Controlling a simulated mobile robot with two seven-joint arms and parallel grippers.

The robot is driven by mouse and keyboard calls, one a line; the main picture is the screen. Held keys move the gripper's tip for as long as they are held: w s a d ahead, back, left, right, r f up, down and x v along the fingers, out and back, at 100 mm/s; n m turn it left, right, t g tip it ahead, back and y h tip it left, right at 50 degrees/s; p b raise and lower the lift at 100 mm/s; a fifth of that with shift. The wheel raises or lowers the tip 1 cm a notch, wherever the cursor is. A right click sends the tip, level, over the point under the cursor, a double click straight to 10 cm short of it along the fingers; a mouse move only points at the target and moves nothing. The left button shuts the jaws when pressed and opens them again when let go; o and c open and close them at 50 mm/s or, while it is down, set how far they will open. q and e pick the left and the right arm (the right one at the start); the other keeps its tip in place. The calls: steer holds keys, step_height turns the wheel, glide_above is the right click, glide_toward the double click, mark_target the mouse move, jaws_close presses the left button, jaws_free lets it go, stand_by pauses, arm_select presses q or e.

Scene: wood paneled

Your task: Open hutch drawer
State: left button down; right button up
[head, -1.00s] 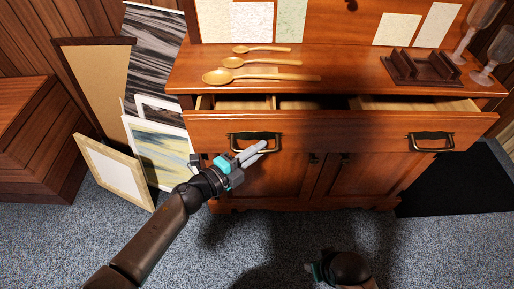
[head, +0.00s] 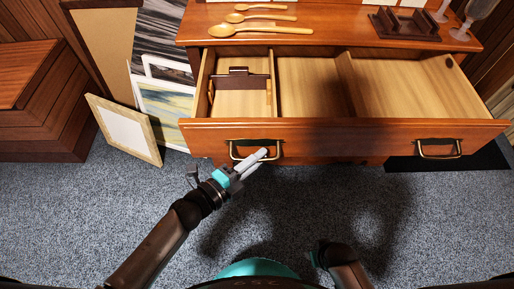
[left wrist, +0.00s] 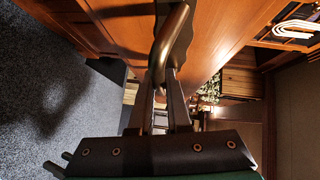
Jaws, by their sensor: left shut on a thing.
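My left gripper (head: 262,155) is at the left handle. In the left wrist view, the fingers of my left gripper (left wrist: 162,80) are closed around the handle bar (left wrist: 168,42).
Several wooden spoons (head: 260,30) and a dark wooden holder (head: 404,23) sit on the hutch top (head: 335,14). A small dark divider (head: 238,76) is in the drawer's left compartment. Framed pictures (head: 125,130) lean at the left. The carpet (head: 440,215) in front is clear.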

arm_select(q)
steer(key=shift+s, duration=0.25)
arm_select(e)
steer(key=shift+s, duration=0.15)
arm_select(q)
steer(key=c, duration=0.9)
jaws_free()
steer(key=p+v, duration=0.3)
steer(key=v, duration=1.2)
arm_select(e)
steer(key=s+d+f, duration=0.3)
steer(key=s, duration=0.1)
steer(key=shift+f, duration=0.3)
arm_select(q)
steer(key=shift+s, duration=0.1)
arm_select(e)
steer(key=shift+d, duration=0.1)
